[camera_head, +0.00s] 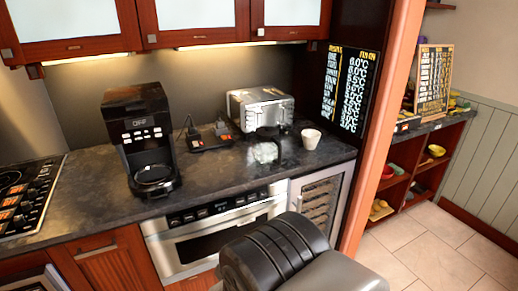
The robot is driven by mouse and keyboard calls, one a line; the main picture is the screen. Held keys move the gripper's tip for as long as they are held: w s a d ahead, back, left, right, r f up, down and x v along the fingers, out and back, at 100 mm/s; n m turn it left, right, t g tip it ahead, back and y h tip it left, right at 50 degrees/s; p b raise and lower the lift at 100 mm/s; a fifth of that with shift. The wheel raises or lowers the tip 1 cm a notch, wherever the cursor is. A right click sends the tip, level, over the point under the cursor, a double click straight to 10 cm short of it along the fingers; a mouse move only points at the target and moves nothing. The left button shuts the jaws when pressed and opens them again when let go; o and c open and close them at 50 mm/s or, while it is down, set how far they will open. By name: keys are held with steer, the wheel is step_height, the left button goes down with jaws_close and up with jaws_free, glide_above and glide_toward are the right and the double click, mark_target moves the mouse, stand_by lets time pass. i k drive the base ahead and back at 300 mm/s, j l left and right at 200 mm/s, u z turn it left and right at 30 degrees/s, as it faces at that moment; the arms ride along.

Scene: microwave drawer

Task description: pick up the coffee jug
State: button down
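The coffee jug (265,151) is a clear glass jug with what looks like a black top and handle. It stands on the dark countertop in front of the silver toaster, apart from the coffee maker. Its glass is faint against the dark counter, so its outline is hard to make out. My gripper is not in view. Only a dark ribbed part and a grey part of my own arm show at the bottom centre, in front of the counter.
A black coffee maker (142,135) stands left of the jug. A silver toaster (260,104) is behind it, a white cup (311,138) to its right, and a power strip (209,137) to its left. A microwave drawer (215,235) is below the counter, with cabinets (200,37) above.

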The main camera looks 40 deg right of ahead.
mark_target(267, 151)
steer(key=i+l, duration=0.2)
steer(key=i, duration=0.2)
steer(key=i+l, duration=0.2)
steer(key=i, duration=0.25)
steer(key=z, duration=0.4)
steer(key=i+z, duration=0.1)
steer(key=z, duration=0.3)
steer(key=i+z, duration=0.1)
steer(key=z, duration=0.65)
